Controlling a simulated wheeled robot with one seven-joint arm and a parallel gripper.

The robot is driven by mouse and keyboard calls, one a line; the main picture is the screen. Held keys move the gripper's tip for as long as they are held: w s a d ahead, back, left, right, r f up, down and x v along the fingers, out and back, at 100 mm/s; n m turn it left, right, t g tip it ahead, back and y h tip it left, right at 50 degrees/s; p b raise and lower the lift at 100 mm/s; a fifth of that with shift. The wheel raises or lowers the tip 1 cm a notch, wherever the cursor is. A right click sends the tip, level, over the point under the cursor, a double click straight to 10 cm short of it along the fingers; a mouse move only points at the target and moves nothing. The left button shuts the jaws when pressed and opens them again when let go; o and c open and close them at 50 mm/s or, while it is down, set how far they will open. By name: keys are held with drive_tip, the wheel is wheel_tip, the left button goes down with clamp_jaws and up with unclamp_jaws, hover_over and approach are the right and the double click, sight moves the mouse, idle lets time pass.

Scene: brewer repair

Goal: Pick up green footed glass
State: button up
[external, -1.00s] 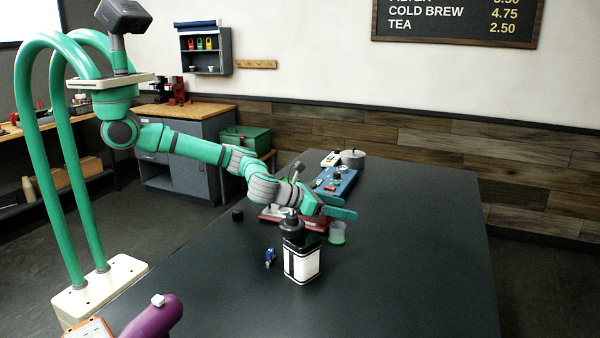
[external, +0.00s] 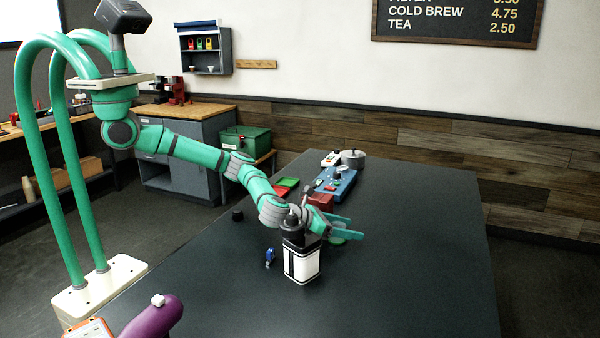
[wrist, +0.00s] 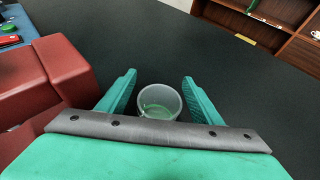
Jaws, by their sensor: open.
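The green footed glass (wrist: 158,101) shows in the wrist view as a clear, pale cup with green at its bottom, upright on the dark table. It sits between the two fingertips of my gripper (wrist: 159,82), with a gap on each side. In the external view only a green bit of the glass (external: 338,240) shows, and my gripper (external: 343,228) hides most of it. The fingers are apart and hold nothing. I cannot tell whether either finger touches the glass.
A black-and-white bottle-like container (external: 301,264) stands close in front of my wrist. A dark red block (wrist: 68,62) is left of the fingers in the wrist view. A small blue item (external: 270,258) lies near the container. The table (external: 420,270) is clear to the right.

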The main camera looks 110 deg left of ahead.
drive_tip(key=shift+c, duration=0.6)
drive_tip(key=c, duration=1)
drive_tip(key=shift+c, duration=0.2)
